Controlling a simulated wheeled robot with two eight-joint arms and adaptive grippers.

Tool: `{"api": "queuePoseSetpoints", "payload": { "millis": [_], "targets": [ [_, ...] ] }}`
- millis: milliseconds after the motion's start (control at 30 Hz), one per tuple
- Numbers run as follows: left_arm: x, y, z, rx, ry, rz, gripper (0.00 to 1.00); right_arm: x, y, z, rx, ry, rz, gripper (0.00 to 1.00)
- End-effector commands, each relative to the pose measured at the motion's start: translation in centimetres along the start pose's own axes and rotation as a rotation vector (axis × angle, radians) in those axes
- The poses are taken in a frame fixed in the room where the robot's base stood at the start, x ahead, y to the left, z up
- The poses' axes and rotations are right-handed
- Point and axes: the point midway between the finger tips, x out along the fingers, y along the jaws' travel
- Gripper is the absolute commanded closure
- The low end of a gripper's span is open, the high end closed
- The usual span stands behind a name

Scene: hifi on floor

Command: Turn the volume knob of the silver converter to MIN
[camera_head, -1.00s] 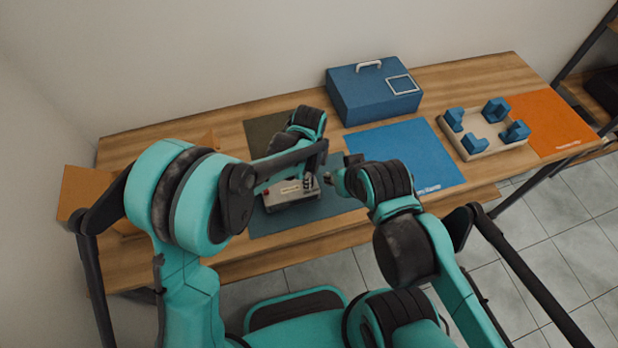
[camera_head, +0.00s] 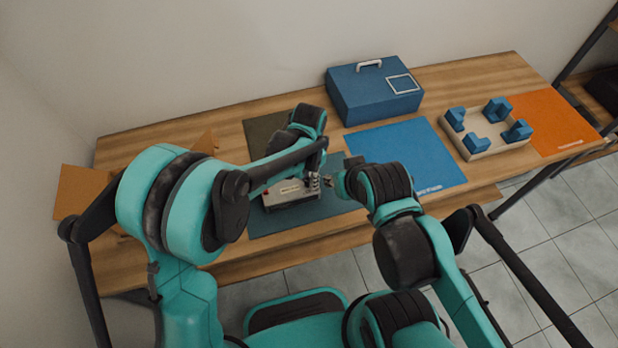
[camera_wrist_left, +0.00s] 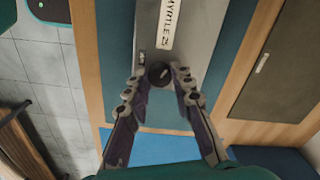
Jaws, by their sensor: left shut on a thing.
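The silver converter (camera_head: 289,192) sits on the dark teal mat on the table, partly hidden by my left arm in the head view. In the head view the left gripper (camera_head: 313,181) is at the converter's right end. My right gripper (camera_head: 335,182) is just right of it, apart; its fingers are too small to judge.
A blue case (camera_head: 373,92) with a handle stands at the back. A blue mat (camera_head: 408,157), a tray (camera_head: 492,148) with several blue blocks and an orange mat (camera_head: 551,122) lie to the right. Orange-brown boxes (camera_head: 82,190) stand at the left. The blue mat is clear.

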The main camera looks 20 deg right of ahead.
Motion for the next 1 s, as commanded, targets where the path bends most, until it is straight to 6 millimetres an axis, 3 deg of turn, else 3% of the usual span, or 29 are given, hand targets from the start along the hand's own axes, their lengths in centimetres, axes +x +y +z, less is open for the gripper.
{"api": "queuePoseSetpoints", "payload": {
  "millis": [700, 1000],
  "targets": [
    [0.01, -0.02, -0.02, -0.67, 0.001, -0.001, 1.0, 0.45, 0.0, 0.32, 0.0, 0.0, 0.0, 0.66],
    [0.01, -0.02, -0.02, -0.879, 0.001, -0.001, 1.0, 0.53, 0.0, 0.38, 0.0, 0.0, 0.0, 0.66]
  ]
}}
